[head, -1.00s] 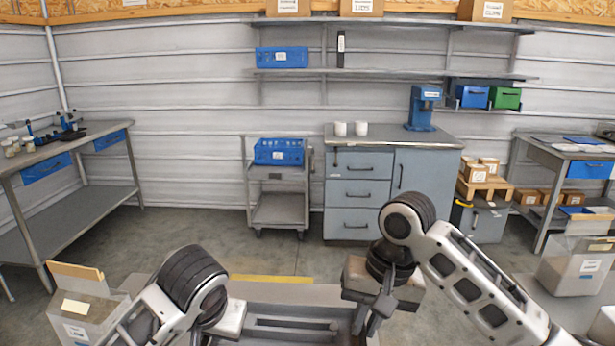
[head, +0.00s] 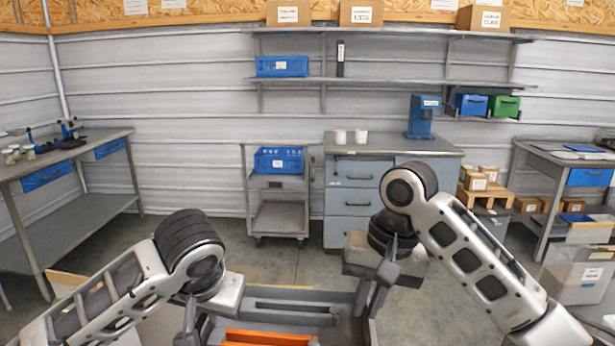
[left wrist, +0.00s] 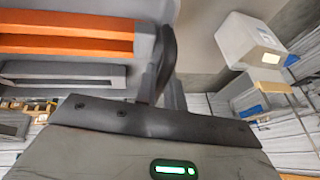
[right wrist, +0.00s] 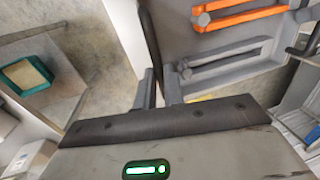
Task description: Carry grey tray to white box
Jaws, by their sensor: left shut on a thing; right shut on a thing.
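The grey tray (head: 345,298) is at the bottom centre of the head view, its near part cut off by the frame. It has a slotted bar and an orange slotted insert (head: 262,338) inside. My left gripper (head: 188,325) is shut on the tray's left side; its fingers close on the wall in the left wrist view (left wrist: 165,88). My right gripper (head: 383,280) is shut on the tray's right side, also seen in the right wrist view (right wrist: 160,88). A whitish box (head: 578,272) with a label stands at right. Another whitish box shows in the left wrist view (left wrist: 248,45).
A grey cart (head: 278,215) with a blue crate and a drawer cabinet (head: 350,200) stand against the back wall. Workbenches stand at left (head: 75,155) and right (head: 560,150). Concrete floor is open between the tray and the cart.

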